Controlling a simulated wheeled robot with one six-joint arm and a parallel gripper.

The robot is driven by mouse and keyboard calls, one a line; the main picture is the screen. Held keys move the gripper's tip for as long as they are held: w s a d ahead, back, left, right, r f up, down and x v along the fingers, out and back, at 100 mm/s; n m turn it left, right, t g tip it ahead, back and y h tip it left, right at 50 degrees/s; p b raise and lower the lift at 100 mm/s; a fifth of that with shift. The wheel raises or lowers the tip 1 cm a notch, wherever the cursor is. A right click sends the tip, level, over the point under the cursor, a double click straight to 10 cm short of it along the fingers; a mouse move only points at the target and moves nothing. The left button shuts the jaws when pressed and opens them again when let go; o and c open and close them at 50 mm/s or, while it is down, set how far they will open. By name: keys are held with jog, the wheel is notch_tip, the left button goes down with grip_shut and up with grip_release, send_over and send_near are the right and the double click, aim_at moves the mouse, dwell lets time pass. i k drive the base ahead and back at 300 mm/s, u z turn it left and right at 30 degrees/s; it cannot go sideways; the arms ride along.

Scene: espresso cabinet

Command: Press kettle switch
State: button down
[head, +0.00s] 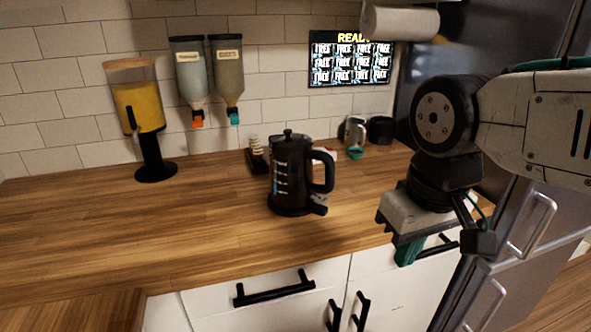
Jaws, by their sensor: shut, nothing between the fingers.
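A black kettle (290,174) stands upright on the wooden counter, with its handle to the right. A small dark switch tab (320,210) sticks out low at its right side, near the base. My gripper (403,254) hangs at the counter's front edge, to the right of the kettle and apart from it. Its green fingertips point down and are shut with nothing between them. Part of the fingers is hidden behind the gripper's body.
A juice dispenser (137,108) stands at the left. Two dispensers (190,75) hang on the tiled wall. A metal jug (355,131) and a dark container (381,130) stand behind the kettle. A steel fridge (515,235) is at the right. The left counter is clear.

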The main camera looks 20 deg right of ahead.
aim_at(321, 201)
jog(key=k, duration=1)
jog(key=z, duration=1.6)
jog(key=i, duration=1.3)
jog(key=u, duration=1.05)
